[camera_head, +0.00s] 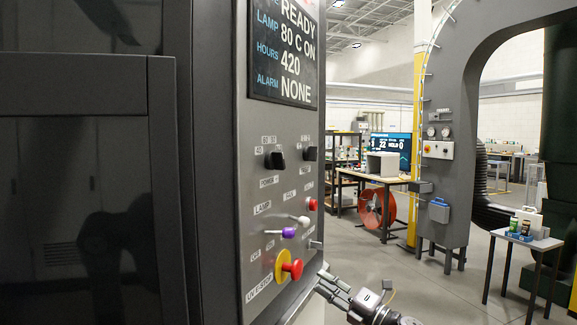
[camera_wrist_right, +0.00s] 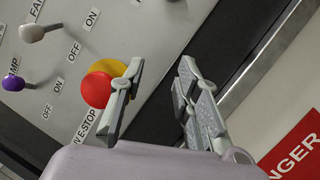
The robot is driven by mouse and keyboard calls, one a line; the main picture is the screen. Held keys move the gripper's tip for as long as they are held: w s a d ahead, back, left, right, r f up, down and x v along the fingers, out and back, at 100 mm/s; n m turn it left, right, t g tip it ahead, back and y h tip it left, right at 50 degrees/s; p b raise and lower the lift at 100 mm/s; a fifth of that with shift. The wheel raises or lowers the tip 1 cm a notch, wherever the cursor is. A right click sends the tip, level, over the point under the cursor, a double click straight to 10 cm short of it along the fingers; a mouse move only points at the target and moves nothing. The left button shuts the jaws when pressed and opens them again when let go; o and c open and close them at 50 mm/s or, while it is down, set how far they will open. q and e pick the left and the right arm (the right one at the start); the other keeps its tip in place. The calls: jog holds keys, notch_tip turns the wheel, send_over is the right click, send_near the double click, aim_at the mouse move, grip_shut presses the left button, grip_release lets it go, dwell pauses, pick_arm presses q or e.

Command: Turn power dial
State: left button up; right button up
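The power dial (camera_head: 275,160) is a black knob on the upper part of the grey control panel (camera_head: 255,215), with a POWER label below it. A second black dial (camera_head: 310,153) sits to its right. My right gripper (camera_head: 323,282) is low beside the panel's bottom right edge, well below the dials. In the right wrist view its two fingers (camera_wrist_right: 162,68) are apart with nothing between them. One finger overlaps the red and yellow E-stop (camera_wrist_right: 102,85) in that view; I cannot tell if they touch. The power dial is outside the wrist view. My left gripper is not in view.
A display (camera_head: 284,55) is above. Open floor (camera_head: 430,290) lies to the right.

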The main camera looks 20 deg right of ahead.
jog(key=s+a+r+n+g+y+b, duration=0.1)
jog(key=s+r+n+g+y, duration=0.15)
jog(key=r+n, duration=0.55)
jog(key=s+r+n+g+y, duration=0.1)
jog(key=s+r+n+y, duration=0.2)
jog(key=r, duration=0.9)
jog(key=n+g+h+b, duration=0.2)
jog(key=n+h, duration=0.1)
jog(key=n, duration=0.7)
send_near(283, 156)
jog(key=p+x, duration=0.5)
jog(key=x, duration=0.2)
jog(key=shift+a+r, duration=0.1)
jog(key=shift+r, duration=0.05)
jog(key=shift+w+a+p, duration=0.4)
jog(key=shift+w+a, duration=0.1)
jog(key=shift+c, duration=0.2)
grip_shut()
